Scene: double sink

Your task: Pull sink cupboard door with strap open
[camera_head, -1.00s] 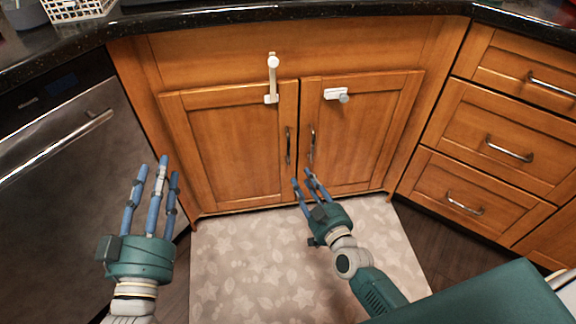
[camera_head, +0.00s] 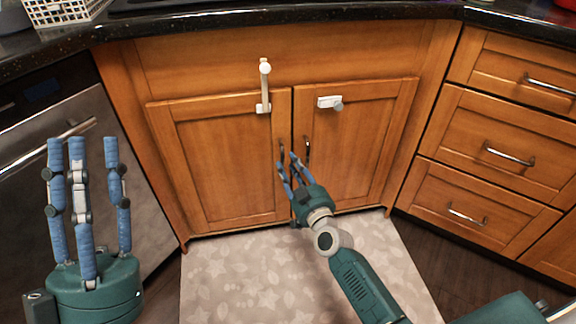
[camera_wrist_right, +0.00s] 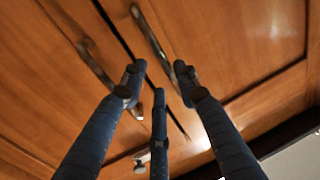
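The left sink cupboard door (camera_head: 225,165) is closed. A white strap (camera_head: 264,88) runs from the panel above down to its top rail. The right door (camera_head: 360,140) is closed too and carries a white latch piece (camera_head: 330,102). The left door's handle (camera_head: 281,152) and the right door's handle (camera_head: 307,148) stand by the centre gap. My right gripper (camera_head: 288,168) is open, its fingertips at the lower end of the left handle; contact cannot be told. My left gripper (camera_head: 82,150) is open and empty, fingers up.
A dishwasher (camera_head: 60,150) stands at the left, and drawers (camera_head: 500,150) stand at the right. A dark countertop (camera_head: 300,16) runs above the cupboard. A patterned mat (camera_head: 240,275) covers the floor in front of the doors.

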